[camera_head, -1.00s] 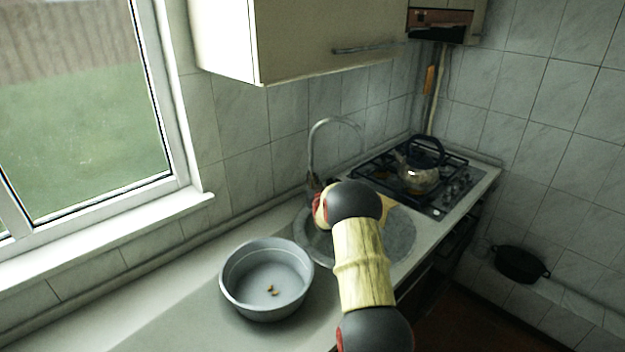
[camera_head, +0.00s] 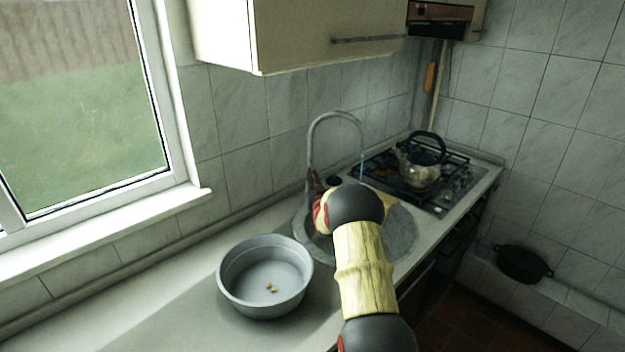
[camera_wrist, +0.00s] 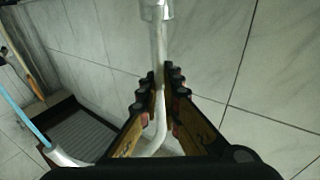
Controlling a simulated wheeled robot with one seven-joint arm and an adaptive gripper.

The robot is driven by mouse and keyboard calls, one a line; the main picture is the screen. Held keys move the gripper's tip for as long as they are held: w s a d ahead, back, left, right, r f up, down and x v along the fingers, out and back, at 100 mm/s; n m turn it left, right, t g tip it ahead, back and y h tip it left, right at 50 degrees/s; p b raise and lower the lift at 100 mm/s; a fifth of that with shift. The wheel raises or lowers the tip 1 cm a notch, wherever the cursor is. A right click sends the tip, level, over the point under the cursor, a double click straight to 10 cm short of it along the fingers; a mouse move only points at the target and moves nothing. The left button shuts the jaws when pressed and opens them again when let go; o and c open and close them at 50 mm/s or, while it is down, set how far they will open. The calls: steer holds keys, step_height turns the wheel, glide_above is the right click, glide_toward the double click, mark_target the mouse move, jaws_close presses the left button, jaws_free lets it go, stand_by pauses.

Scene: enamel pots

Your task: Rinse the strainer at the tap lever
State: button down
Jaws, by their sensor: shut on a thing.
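The curved metal tap (camera_head: 337,115) rises behind the round sink (camera_head: 402,235) in the head view. A thin blue stream of water (camera_head: 362,165) falls from its spout and also shows in the wrist view (camera_wrist: 20,108). In the wrist view, my gripper (camera_wrist: 160,88) is shut around a slim silver rod, which looks like the tap lever (camera_wrist: 158,62). In the head view my arm hides the gripper's fingers and part of the sink. I cannot make out the strainer in either view.
A grey basin (camera_head: 232,290) with a few small brown bits stands on the counter left of the sink. A kettle (camera_head: 422,160) sits on the gas hob (camera_head: 455,187) to the right. A wall cupboard (camera_head: 300,35) hangs above. A dark pot (camera_head: 522,263) is at the lower right.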

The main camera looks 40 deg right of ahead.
steer(key=c, duration=2.1)
jaws_free()
steer(key=shift+o, duration=0.5)
steer(key=shift+s+a, duration=0.1)
steer(key=v, duration=1.1)
steer(key=shift+s+a, duration=0.2)
steer(key=shift+s, duration=0.1)
steer(key=shift+c, duration=0.3)
